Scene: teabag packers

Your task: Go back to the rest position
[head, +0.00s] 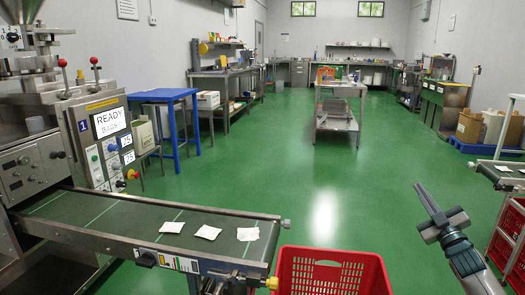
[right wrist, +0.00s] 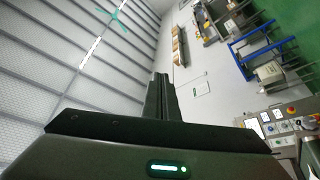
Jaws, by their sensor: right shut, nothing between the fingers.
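My right gripper (head: 426,197) is raised over the green floor at the right of the head view, pointing up and to the left. Its fingers are together with nothing between them. In the right wrist view its shut fingers (right wrist: 159,92) point up, with the ceiling and wall behind. My left gripper cannot be made out clearly; a dark part at the bottom of the head view, by the conveyor end, may be mine.
A conveyor (head: 120,217) at left carries three white teabags (head: 207,232) near its end. A red crate (head: 330,270) stands at the bottom centre. Another conveyor (head: 505,172) and red crates (head: 508,240) are at right. The floor (head: 270,170) ahead is clear up to a steel cart (head: 338,110).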

